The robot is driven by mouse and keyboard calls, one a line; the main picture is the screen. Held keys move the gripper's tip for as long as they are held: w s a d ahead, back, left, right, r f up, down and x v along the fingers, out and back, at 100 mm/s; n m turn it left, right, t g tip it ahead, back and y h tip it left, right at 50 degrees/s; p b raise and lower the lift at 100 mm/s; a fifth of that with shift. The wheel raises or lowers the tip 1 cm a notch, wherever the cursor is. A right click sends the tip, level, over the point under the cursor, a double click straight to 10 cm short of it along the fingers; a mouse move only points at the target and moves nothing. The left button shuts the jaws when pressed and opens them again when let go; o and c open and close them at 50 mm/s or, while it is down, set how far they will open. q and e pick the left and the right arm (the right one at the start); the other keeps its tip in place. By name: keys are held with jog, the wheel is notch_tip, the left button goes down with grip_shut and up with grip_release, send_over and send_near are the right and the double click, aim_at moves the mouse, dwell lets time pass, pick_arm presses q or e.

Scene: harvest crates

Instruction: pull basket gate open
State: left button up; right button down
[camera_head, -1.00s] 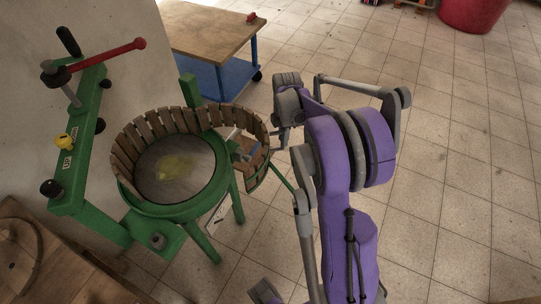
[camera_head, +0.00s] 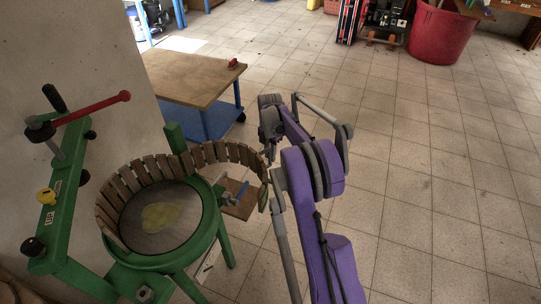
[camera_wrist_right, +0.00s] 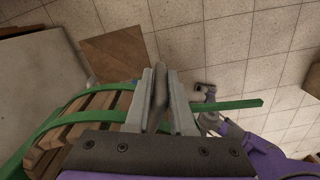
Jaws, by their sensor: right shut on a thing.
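The basket (camera_head: 125,205) is a ring of wooden slats around a round plate on a green press. Its gate (camera_head: 225,153), a curved slatted section, stands swung out at the back right, leaving a gap on the basket's right side. My right gripper (camera_head: 268,148) is at the gate's outer end; its fingertips are partly hidden by my arm. In the right wrist view, its fingers (camera_wrist_right: 160,98) are shut on a grey rod-like handle (camera_wrist_right: 160,78), beside the gate's green bands and slats (camera_wrist_right: 95,108). My left gripper is not in view.
A green press frame with a red-handled lever (camera_head: 95,108) stands at the left by the wall. A wooden-topped blue cart (camera_head: 190,80) is behind the basket. A red tub (camera_head: 440,32) is far off. The tiled floor at right is clear.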

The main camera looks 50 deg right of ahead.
jog(key=c, duration=0.8)
grip_release()
jog(key=shift+a, duration=0.1)
notch_tip(320, 180, up, 11)
jog(key=shift+f+p, duration=0.1)
jog(key=shift+p, duration=0.3)
